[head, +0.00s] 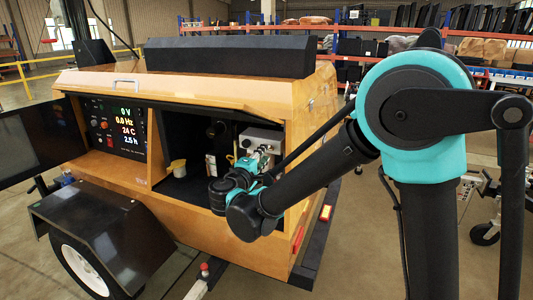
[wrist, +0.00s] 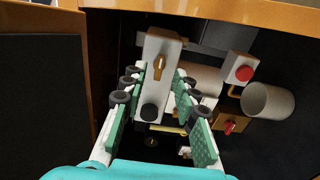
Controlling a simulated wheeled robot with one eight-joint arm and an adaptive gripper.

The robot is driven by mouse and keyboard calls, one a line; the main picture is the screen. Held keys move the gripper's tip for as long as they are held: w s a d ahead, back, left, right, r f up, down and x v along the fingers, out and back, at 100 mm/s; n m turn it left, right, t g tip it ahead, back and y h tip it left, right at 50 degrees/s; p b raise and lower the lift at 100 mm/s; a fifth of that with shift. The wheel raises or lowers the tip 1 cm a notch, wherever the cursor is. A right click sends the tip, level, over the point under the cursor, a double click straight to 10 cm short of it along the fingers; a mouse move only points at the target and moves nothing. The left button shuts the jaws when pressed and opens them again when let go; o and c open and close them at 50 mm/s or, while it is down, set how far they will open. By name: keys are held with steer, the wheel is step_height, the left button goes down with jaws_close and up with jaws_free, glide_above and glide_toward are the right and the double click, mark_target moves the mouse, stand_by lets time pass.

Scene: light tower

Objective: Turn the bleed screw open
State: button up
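A pale grey block (wrist: 161,90) in the wrist view carries a brass wing-shaped piece (wrist: 158,66), which looks like the bleed screw, and a round black knob (wrist: 149,111) nearer to me. My gripper (wrist: 155,88) is open, with its green-padded fingers spread to the left and right of the block. Nothing is held between them. The brass piece lies between the finger lines, toward their far ends; I see no contact with it. In the head view my gripper (head: 262,157) reaches into the open compartment, and the brass piece cannot be made out there.
A red button on a white box (wrist: 244,74), a white cup-like cylinder (wrist: 267,102) and a red valve handle (wrist: 229,127) are right of the fingers. The orange cabinet edge (wrist: 240,12) borders the compartment. A control panel (head: 115,128) is at left.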

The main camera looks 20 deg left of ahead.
steer(key=s, duration=0.9)
steer(key=shift+a, duration=0.35)
steer(key=shift+s, duration=0.2)
